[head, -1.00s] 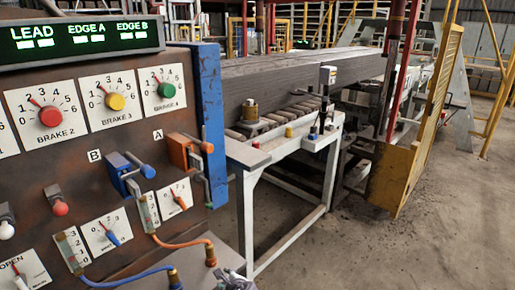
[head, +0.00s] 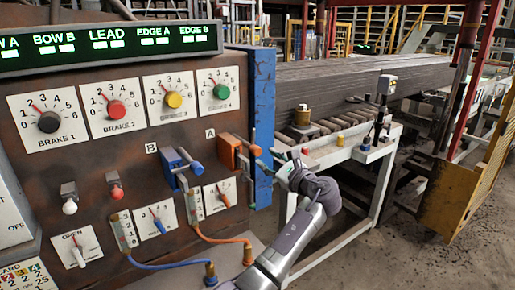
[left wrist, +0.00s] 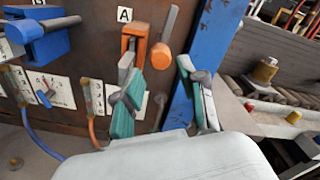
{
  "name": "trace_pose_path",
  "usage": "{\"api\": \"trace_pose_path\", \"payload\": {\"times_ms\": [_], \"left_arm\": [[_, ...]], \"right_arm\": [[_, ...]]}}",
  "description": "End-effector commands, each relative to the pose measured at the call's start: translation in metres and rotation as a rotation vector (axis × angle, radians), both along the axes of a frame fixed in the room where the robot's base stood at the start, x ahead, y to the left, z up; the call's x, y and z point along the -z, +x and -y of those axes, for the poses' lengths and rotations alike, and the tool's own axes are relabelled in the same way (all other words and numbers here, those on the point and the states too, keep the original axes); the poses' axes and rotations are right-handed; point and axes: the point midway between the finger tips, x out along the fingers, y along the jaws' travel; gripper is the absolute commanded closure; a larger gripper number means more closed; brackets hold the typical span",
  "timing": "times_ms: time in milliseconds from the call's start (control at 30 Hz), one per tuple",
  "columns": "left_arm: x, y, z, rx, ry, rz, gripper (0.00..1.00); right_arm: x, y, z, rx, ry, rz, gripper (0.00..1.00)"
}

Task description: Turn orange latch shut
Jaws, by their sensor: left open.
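The orange latch (head: 230,150) is on the brown control panel under the label A, near the panel's blue right edge. In the left wrist view the orange latch (left wrist: 135,44) shows near the top centre, with a rounded orange knob (left wrist: 160,56) and a grey bar beside it. My left gripper (head: 275,160) is just right of the latch in the head view. In the left wrist view my left gripper (left wrist: 164,92) has its green-padded fingers apart and empty, below the latch. I see no contact with the latch. My right gripper is not in view.
A blue latch (head: 180,165) under label B sits left of the orange one. The blue upright (head: 264,110) edges the panel close to my gripper. Dials (head: 114,108), small knobs and an orange cable (head: 220,240) crowd the panel. A white-framed bench (head: 345,155) stands right.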

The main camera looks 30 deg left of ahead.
Motion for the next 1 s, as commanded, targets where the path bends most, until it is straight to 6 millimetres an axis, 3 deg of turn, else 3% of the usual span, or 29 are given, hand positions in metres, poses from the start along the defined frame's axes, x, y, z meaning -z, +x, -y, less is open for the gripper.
{"api": "trace_pose_path", "payload": {"times_ms": [100, 300, 500, 767, 1000], "left_arm": [[-0.003, 0.01, -0.024, -0.002, 0.001, -0.002, 0.59], [-0.002, 0.021, -0.051, 0.0, 0.0, -0.001, 0.59], [0.0, 0.026, -0.062, 0.0, -0.001, 0.001, 0.59], [0.001, 0.026, -0.063, 0.002, -0.002, 0.0, 0.59], [0.001, 0.026, -0.062, 0.002, -0.002, 0.0, 0.99]], "right_arm": [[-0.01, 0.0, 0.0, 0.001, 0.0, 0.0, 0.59], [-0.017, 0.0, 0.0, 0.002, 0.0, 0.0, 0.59], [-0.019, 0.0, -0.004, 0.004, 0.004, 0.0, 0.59], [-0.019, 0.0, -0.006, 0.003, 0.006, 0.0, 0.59], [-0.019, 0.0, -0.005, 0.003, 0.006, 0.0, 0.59]]}}
